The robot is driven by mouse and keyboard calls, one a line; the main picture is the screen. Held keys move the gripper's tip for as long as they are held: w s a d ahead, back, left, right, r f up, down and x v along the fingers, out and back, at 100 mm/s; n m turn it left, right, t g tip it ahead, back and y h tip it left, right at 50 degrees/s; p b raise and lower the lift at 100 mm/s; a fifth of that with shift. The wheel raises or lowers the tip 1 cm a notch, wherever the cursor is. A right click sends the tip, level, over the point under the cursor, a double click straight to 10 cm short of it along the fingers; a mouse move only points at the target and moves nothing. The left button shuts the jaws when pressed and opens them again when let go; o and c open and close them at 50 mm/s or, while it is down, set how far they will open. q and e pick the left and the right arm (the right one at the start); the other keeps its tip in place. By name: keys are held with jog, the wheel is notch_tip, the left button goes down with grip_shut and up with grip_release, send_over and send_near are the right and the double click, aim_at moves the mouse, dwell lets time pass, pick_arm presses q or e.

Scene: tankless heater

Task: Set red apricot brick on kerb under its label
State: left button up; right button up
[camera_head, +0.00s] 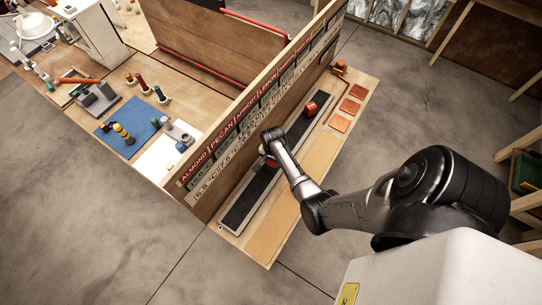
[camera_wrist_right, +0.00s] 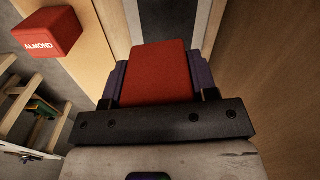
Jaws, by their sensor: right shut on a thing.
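My right gripper (camera_head: 269,161) is at the dark strip (camera_head: 240,208) below the label board (camera_head: 232,137). It is shut on a red brick (camera_wrist_right: 155,72), held between its two fingers in the right wrist view; no lettering shows on its visible face. The board's red top row reads ALMOND, PECAN, APRICOT, LEMON. A second red brick (camera_head: 310,109) sits farther along the strip. A red brick marked ALMOND (camera_wrist_right: 48,32) shows at the upper left of the wrist view. Whether the held brick touches the strip is hidden. My left gripper is not in view.
The wooden ledge (camera_head: 270,237) beside the strip is bare at its near end. Several orange-red tiles (camera_head: 341,122) lie towards its far end, near a small orange item (camera_head: 340,67). The upright board stands close behind the gripper. A cluttered workbench (camera_head: 110,85) lies beyond it.

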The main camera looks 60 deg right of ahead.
jog(key=shift+w+a+f, duration=0.1)
jog(key=shift+w+a, duration=0.15)
jog(key=shift+w, duration=0.05)
jog(key=shift+w+m, duration=0.15)
jog(key=shift+m, duration=0.25)
jog(key=shift+d+m, duration=0.3)
jog(key=shift+d, duration=0.35)
jog(key=shift+a, duration=0.2)
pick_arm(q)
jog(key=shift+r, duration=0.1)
